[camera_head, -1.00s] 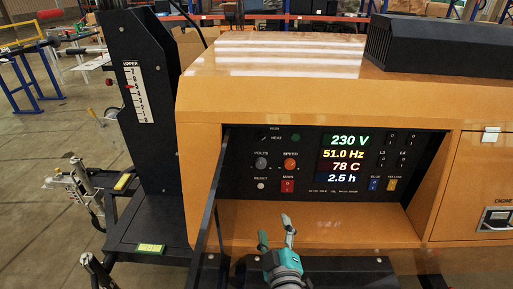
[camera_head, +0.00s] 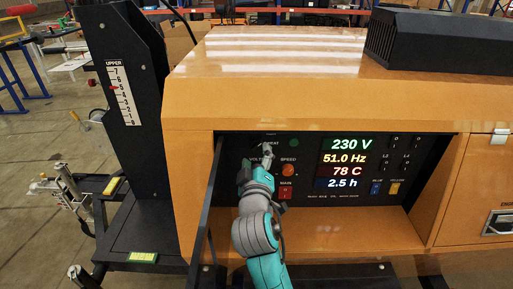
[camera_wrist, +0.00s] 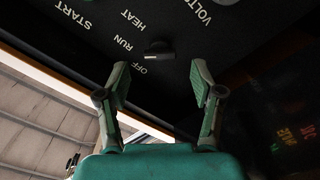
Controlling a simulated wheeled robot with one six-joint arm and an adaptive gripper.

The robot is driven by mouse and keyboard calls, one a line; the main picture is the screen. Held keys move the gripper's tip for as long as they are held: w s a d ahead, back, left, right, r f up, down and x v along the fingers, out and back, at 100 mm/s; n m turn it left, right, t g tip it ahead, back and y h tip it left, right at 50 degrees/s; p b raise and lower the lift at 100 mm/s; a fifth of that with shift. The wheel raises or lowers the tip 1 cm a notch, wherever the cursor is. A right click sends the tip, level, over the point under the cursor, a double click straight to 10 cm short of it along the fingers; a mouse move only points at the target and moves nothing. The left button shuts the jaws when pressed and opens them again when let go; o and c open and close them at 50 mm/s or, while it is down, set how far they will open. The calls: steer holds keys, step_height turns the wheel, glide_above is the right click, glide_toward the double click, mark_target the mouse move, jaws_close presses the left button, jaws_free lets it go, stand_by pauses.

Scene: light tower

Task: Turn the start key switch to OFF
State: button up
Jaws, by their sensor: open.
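The start key switch (camera_wrist: 158,50) shows in the wrist view as a small dark key on the black panel. The labels OFF, RUN, HEAT and START fan out to its left. Its grip looks roughly level in that picture; I cannot tell which label it points at. My gripper (camera_wrist: 160,70) is open. Its two green fingertips are left and right of the key and a little short of it, with no visible contact. In the head view my gripper (camera_head: 256,158) is at the panel's upper left and hides the key.
The control panel (camera_head: 310,192) sits in a recess of the orange housing (camera_head: 290,110). The orange speed knob (camera_head: 288,170) and red main switch (camera_head: 286,191) are close to the right of my gripper. A dark open door edge (camera_head: 208,200) stands to the left.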

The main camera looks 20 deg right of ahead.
mark_target(257, 147)
steer(key=shift+x, duration=2.25)
steer(key=c, duration=1.2)
steer(key=shift+o, duration=0.2)
steer(key=shift+n, duration=0.4)
steer(key=n, duration=0.3)
steer(key=shift+n, duration=2.5)
